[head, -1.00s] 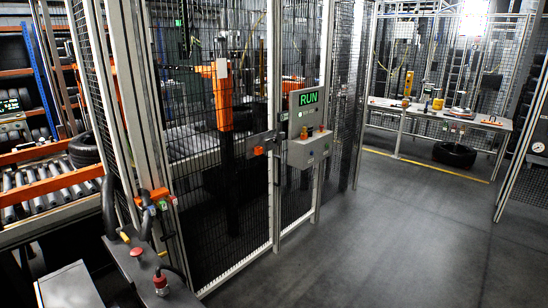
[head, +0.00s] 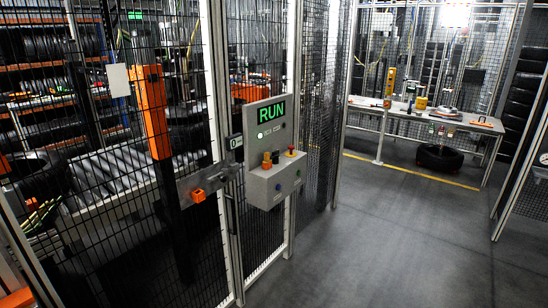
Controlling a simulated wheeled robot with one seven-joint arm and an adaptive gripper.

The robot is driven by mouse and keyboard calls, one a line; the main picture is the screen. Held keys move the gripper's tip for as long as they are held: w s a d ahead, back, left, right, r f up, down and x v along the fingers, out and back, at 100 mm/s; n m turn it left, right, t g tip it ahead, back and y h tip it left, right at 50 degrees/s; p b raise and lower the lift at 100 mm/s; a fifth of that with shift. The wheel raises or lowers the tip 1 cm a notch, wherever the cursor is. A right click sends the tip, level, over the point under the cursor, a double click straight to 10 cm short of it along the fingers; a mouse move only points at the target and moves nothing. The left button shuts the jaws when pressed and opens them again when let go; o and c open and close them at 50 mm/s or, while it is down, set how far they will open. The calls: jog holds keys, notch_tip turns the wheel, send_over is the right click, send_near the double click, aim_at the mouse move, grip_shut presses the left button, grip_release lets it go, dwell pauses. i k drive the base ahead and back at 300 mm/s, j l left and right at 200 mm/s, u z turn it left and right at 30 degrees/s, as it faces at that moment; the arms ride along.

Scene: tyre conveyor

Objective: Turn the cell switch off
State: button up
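A grey control panel (head: 265,128) is mounted on the fence by the gate, left of the picture's middle. Its green display (head: 271,112) reads RUN, with a small white light below it. Below is a sloped grey control box (head: 262,190). On the box are an orange-and-dark control (head: 267,162) at the left and a red-topped control with yellow (head: 291,152) at the right. Small coloured buttons show on its front. I cannot tell which control is the cell switch or how it is set. My gripper is not in view.
A latch bar with an orange block (head: 198,195) sits on the mesh fence left of the box. A workbench (head: 385,113) stands at the back right, with a tyre (head: 439,157) on the floor beneath. The grey floor (head: 370,240) in front and right is clear.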

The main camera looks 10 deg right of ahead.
aim_at(275, 154)
jog(key=i+l, duration=0.1)
jog(key=i, duration=0.4)
jog(key=i+l+u, duration=0.1)
jog(key=i, duration=0.4)
jog(key=i+l, duration=0.15)
jog(key=i, duration=0.3)
jog(key=u, duration=0.05)
